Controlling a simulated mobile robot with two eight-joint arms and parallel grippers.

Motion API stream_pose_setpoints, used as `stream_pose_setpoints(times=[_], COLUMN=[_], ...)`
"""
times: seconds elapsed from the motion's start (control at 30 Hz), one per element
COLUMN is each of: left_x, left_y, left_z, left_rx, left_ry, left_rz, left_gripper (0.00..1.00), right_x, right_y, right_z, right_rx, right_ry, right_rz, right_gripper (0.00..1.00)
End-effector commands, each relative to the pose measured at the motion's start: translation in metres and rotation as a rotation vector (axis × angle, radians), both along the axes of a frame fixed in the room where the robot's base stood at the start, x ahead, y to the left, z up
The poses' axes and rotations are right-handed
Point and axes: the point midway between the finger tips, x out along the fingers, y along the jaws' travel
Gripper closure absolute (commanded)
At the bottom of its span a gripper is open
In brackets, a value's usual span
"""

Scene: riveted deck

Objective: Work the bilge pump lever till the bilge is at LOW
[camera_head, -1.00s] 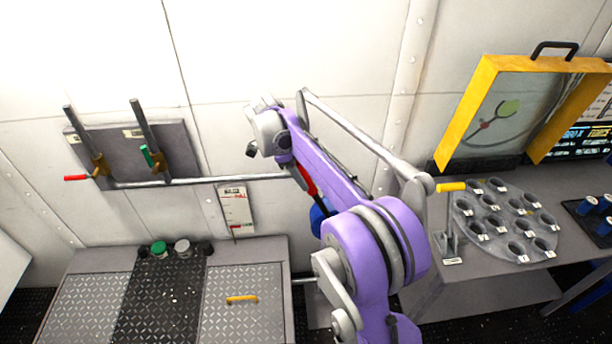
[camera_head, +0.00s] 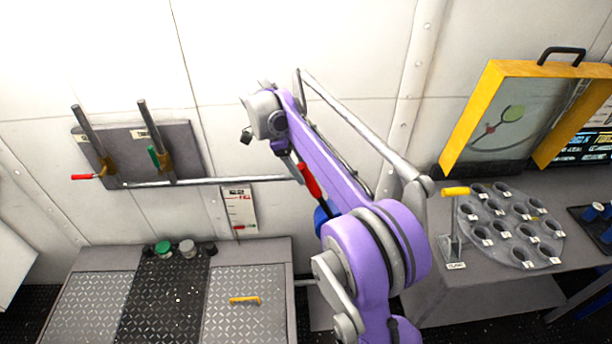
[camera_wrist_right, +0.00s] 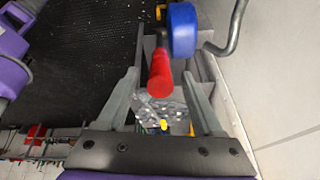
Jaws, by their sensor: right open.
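The bilge pump lever's red grip (camera_head: 309,181) shows beside my right arm in the head view, with the blue pump part (camera_head: 322,215) below it, partly hidden by the arm. In the right wrist view, the red grip (camera_wrist_right: 161,74) points toward the camera between my fingers, with the blue part (camera_wrist_right: 182,30) behind it. My right gripper (camera_wrist_right: 163,88) is open around the line of the grip; I cannot tell whether it touches. In the head view its fingers are mostly hidden. A white gauge card (camera_head: 239,208) with red marks hangs on the wall; its writing is too small to read surely. My left gripper is not in view.
A wall plate (camera_head: 185,137) with two upright levers is at left, and a pipe (camera_head: 230,181) runs from it toward my arm. Low metal-topped boxes (camera_head: 235,310) stand below. At right, a bench holds a round holed tray (camera_head: 510,229) and a yellow-framed case (camera_head: 470,110).

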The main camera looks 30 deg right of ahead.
Motion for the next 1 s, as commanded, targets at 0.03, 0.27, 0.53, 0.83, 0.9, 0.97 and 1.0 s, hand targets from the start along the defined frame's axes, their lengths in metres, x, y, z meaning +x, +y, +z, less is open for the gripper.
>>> stream_pose_setpoints(times=[0.03, 0.27, 0.53, 0.83, 0.9, 0.97, 1.0], left_x=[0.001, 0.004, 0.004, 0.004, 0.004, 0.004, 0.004], left_y=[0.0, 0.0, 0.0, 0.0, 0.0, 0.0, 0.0], left_z=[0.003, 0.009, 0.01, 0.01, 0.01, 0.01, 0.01], left_rx=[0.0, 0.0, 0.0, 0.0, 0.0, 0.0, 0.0], left_ry=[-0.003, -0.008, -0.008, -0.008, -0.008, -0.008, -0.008], left_rz=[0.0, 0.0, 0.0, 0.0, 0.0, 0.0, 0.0], left_gripper=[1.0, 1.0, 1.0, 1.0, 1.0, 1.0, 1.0], right_x=[0.003, 0.01, 0.011, 0.011, 0.01, 0.01, 0.008], right_y=[0.004, 0.016, 0.019, 0.019, 0.019, 0.02, 0.021], right_z=[0.012, 0.044, 0.052, 0.051, 0.051, 0.052, 0.052], right_rx=[0.0, 0.0, 0.0, 0.0, 0.0, 0.003, 0.009], right_ry=[-0.002, -0.002, -0.001, -0.001, -0.001, -0.001, -0.001], right_rz=[0.002, 0.001, 0.0, 0.0, 0.0, 0.011, 0.03], right_gripper=[0.32, 0.32, 0.32, 0.32, 0.32, 0.32, 0.32])
